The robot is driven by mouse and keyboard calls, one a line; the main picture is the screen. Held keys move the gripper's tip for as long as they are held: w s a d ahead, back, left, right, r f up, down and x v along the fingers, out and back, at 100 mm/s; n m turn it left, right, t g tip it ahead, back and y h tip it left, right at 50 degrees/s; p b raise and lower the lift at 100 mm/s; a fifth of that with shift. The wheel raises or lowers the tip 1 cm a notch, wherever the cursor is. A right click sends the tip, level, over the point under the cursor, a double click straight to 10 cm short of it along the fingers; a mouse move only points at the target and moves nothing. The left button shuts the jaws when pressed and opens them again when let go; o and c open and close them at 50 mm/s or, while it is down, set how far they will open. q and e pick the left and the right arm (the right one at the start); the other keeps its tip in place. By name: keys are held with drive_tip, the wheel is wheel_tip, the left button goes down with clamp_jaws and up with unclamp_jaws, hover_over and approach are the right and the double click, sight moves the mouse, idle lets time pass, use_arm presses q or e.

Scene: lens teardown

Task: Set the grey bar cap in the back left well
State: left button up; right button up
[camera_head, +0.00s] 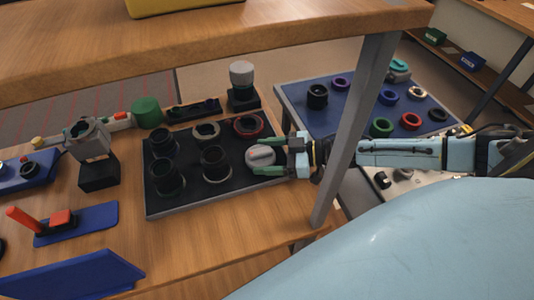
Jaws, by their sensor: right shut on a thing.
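A grey round cap with a raised bar (261,155) sits between the green-tipped fingers of my right gripper (266,157), which is shut on it. The gripper comes in from the right, low over the right part of a black tray (194,201). I cannot tell whether the cap touches the tray. Several dark cylinders and rings stand on this tray, among them a dark cylinder at its back left (163,141) and a red-rimmed ring (249,125) at its back right. My left gripper is not in view.
A blue tray (350,110) with several coloured rings lies at the right, behind a slanted grey post (357,130). A wooden shelf (200,50) crosses above. A grey holder (90,140), a green cylinder (147,112) and a blue plate (75,225) lie left of the black tray.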

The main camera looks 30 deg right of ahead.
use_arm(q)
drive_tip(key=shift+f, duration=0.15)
use_arm(e)
drive_tip(key=shift+f, duration=0.25)
drive_tip(key=o, duration=0.9)
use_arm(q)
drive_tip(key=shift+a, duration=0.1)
use_arm(e)
drive_tip(key=shift+o, duration=0.2)
